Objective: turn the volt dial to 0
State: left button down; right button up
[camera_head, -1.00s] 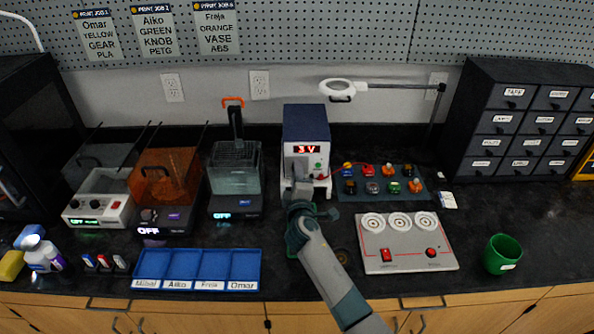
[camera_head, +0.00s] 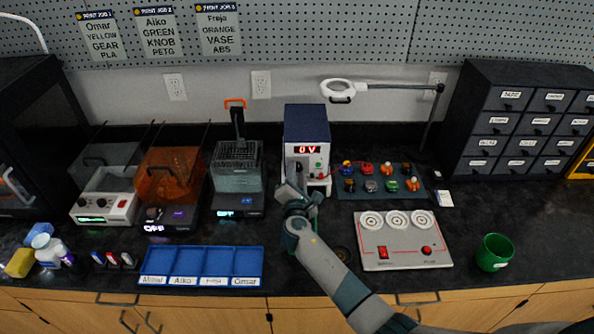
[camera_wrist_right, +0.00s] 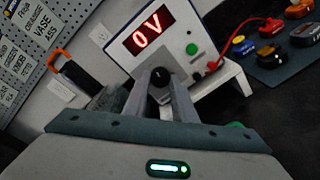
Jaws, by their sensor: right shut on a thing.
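The power supply (camera_head: 306,132) is a blue-topped box with a white front, standing on a small white stand against the back wall. Its red display (camera_head: 307,150) reads 0 V, and the same reading shows large in the right wrist view (camera_wrist_right: 149,33). The dark volt dial (camera_wrist_right: 160,78) sits on the front panel below the display. My right gripper (camera_wrist_right: 160,88) has its two fingers around the dial, shut on it. My left gripper is not in view.
A red lead (camera_wrist_right: 240,42) runs from the panel toward a mat (camera_head: 384,186) with several coloured parts. A grey panel with three round discs (camera_head: 402,240) and a green cup (camera_head: 494,252) stand right. A blue tray (camera_head: 200,265) and several machines stand left.

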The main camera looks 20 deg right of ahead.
jog(key=shift+f+n+p, duration=0.15)
jog(key=shift+n+p, duration=0.25)
jog(key=shift+n, duration=0.8)
jog(key=o, duration=0.8)
jog(key=shift+c, duration=0.2)
jog(key=shift+s+a, duration=0.1)
jog(key=shift+s, duration=0.1)
jog(key=b+v, duration=0.3)
jog(key=v, duration=1.4)
jog(key=shift+a, duration=0.2)
jog(key=shift+f, duration=0.1)
